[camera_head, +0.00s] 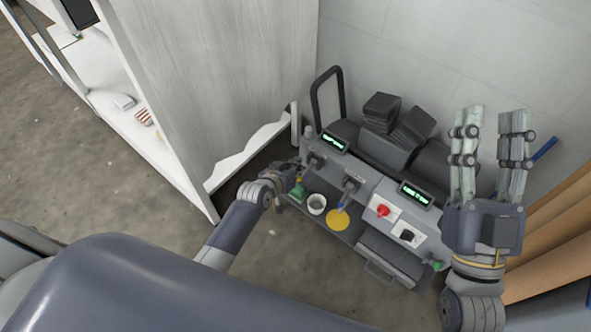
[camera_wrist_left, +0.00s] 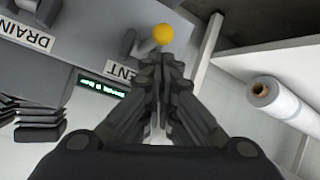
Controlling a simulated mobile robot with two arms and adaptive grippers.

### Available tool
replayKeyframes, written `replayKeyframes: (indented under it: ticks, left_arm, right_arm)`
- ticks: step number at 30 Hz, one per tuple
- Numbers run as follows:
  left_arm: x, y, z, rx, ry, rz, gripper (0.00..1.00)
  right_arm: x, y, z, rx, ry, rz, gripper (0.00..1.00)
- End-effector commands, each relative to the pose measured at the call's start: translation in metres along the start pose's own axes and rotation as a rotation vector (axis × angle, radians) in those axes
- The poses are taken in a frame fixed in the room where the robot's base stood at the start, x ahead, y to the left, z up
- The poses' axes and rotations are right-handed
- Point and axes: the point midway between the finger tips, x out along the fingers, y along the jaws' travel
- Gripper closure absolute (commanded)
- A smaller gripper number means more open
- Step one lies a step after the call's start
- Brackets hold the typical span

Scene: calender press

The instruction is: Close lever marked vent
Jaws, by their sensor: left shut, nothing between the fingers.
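The lever by the vent label ends in a yellow knob (camera_wrist_left: 163,33) in the left wrist view. My left gripper (camera_head: 297,178) is shut and empty at the left end of the press (camera_head: 366,186). In the left wrist view its fingertips (camera_wrist_left: 160,62) are just below the yellow knob; I cannot tell whether they touch it. My right gripper (camera_head: 490,125) is open and empty, raised at the right with its fingers apart.
The drain label (camera_wrist_left: 27,36) sits further along the panel. A white cabinet (camera_head: 215,80) stands close on the left. Brown boards (camera_head: 560,230) stand at the right.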

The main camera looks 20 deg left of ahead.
Motion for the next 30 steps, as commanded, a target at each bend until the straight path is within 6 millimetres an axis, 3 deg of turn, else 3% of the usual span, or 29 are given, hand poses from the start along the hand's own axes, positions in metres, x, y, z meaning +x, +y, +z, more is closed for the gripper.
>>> replayKeyframes:
  ticks: [20,30]
  left_arm:
    - [-0.002,-0.001,0.007,0.000,0.006,0.002,1.00]
    - [0.000,-0.004,0.014,-0.008,0.061,0.029,1.00]
  right_arm:
    - [-0.002,-0.001,-0.012,0.002,0.065,-0.002,0.60]
    - [-0.016,-0.006,-0.061,0.018,0.334,-0.012,0.60]
